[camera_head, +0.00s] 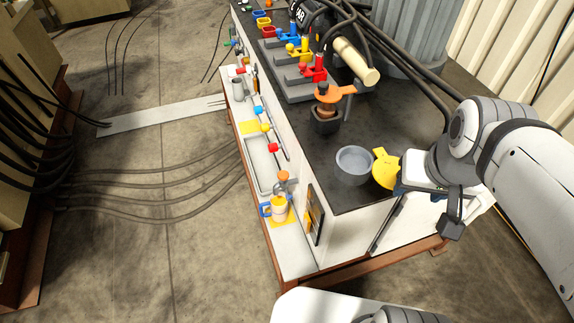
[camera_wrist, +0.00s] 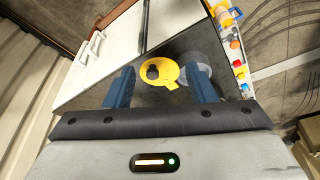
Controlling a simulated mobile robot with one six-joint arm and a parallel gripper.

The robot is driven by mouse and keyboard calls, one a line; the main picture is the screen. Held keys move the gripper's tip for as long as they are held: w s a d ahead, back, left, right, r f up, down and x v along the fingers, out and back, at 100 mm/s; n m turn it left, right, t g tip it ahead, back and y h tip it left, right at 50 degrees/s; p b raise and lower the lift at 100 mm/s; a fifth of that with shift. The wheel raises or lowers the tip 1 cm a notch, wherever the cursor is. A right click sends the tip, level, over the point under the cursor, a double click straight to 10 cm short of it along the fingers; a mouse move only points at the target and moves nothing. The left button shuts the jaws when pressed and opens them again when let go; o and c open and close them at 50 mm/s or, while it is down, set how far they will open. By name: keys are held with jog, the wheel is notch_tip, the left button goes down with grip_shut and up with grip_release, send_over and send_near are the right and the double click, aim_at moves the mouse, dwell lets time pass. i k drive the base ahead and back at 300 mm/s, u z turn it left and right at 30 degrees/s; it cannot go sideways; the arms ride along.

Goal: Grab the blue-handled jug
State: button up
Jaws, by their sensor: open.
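The blue-handled jug (camera_head: 279,210) is a small pale jug with a yellow band. It stands on a yellow mat on the low side shelf, its blue handle at the left in the head view. It shows small at the top right of the wrist view (camera_wrist: 228,20). My gripper (camera_head: 399,188) is over the near right corner of the dark counter, away from the jug. Its blue fingers (camera_wrist: 160,84) are open in the wrist view. A yellow lid-like disc with a dark knob (camera_wrist: 170,72) appears between and beyond them; contact cannot be told.
A grey bowl (camera_head: 354,165) is beside the yellow disc on the counter. An orange-topped holder (camera_head: 327,100) and several coloured valves stand farther back. The shelf also holds a white basin (camera_head: 262,165). Cables cross the floor left of the shelf; the near floor there is open.

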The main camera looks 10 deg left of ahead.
aim_at(279, 203)
jog(key=z, duration=1.5)
jog(key=k, duration=1.6)
jog(key=u, duration=2.25)
jog(key=i, duration=1)
jog(key=u, duration=0.05)
